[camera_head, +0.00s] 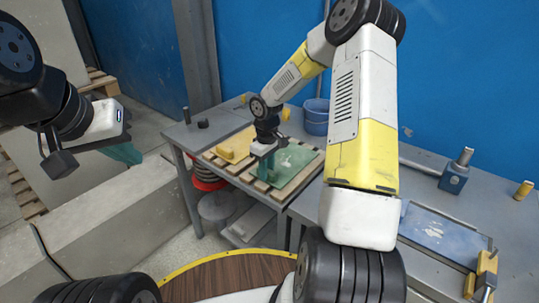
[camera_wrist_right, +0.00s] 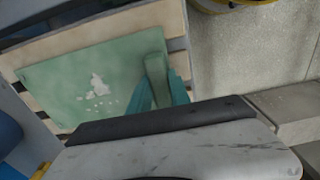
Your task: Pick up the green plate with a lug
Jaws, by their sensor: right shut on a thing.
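The green plate (camera_head: 294,166) lies over a slatted wooden rack on the grey table; I cannot tell whether it is raised from the slats. In the right wrist view the plate (camera_wrist_right: 95,85) is flat green with a pale worn patch, and its upright lug (camera_wrist_right: 156,72) stands near its right edge. My right gripper (camera_head: 266,170) points down at the plate's left side. In the wrist view its teal fingers (camera_wrist_right: 168,92) are shut on the lug, partly hidden by the gripper body. My left gripper (camera_head: 124,153) hangs far left, away from the plate, its fingers too unclear to judge.
A yellow block (camera_head: 236,146) sits on the rack left of the plate. Blue buckets (camera_head: 316,116) stand behind it. A blue panel mould (camera_head: 440,232) with yellow clamps lies on the right table. A concrete block (camera_head: 110,225) stands at lower left.

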